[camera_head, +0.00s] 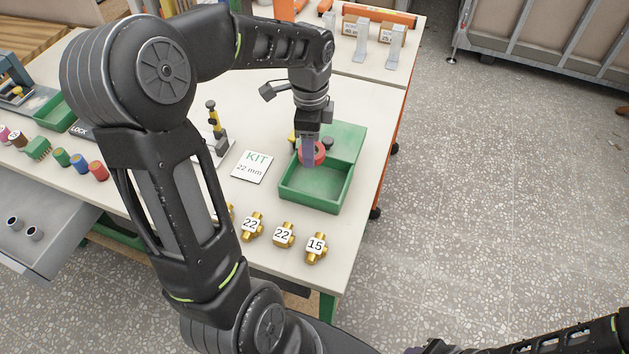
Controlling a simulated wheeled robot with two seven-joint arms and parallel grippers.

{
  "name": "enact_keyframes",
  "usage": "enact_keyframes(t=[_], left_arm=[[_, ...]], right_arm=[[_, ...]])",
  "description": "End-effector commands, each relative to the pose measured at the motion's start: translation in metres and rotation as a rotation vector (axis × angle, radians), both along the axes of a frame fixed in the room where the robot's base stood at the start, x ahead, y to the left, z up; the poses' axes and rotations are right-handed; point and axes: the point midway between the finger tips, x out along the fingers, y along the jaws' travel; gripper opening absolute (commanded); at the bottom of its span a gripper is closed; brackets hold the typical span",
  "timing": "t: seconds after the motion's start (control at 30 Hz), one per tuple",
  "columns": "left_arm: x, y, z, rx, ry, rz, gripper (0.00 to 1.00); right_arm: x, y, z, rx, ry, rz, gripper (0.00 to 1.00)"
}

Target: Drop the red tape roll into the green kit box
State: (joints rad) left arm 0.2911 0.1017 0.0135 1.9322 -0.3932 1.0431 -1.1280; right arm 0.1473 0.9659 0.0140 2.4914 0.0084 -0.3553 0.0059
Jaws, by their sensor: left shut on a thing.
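My left gripper (312,148) points down over the green kit box (318,184) and is shut on the red tape roll (319,153). The roll shows beside the finger, partly covered by it. It appears above the back part of the box's open front section; whether it touches the box I cannot tell. The front section looks empty. A dark round thing and a yellow bit show behind the gripper, partly hidden. My right gripper is not in view; only part of my right arm shows at the bottom right.
A white KIT 22 mm card (252,166) lies left of the box. Brass fittings labelled 22 and 15 (316,247) stand in front. Several coloured rolls (98,170) lie at left. The bench's right edge is close to the box.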

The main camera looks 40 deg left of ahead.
Motion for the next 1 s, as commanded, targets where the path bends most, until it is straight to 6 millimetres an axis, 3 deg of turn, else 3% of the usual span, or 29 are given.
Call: enact_keyframes(t=[0.07, 0.1, 0.37, 0.73, 1.0], left_arm=[[0.0, 0.0, 0.0, 0.0, 0.0, 0.0, 0.13], [0.0, 0.0, 0.0, 0.0, 0.0, 0.0, 0.55], [0.0, 0.0, 0.0, 0.0, 0.0, 0.0, 0.76], [0.0, 0.0, 0.004, 0.001, -0.001, 0.0, 0.78], [0.001, 0.0, 0.04, 0.002, -0.006, -0.001, 0.78]], right_arm=[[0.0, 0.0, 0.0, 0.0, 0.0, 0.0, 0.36], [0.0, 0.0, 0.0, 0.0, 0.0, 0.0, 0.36], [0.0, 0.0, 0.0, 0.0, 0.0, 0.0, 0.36], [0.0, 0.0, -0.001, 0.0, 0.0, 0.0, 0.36], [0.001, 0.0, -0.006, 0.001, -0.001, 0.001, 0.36]])
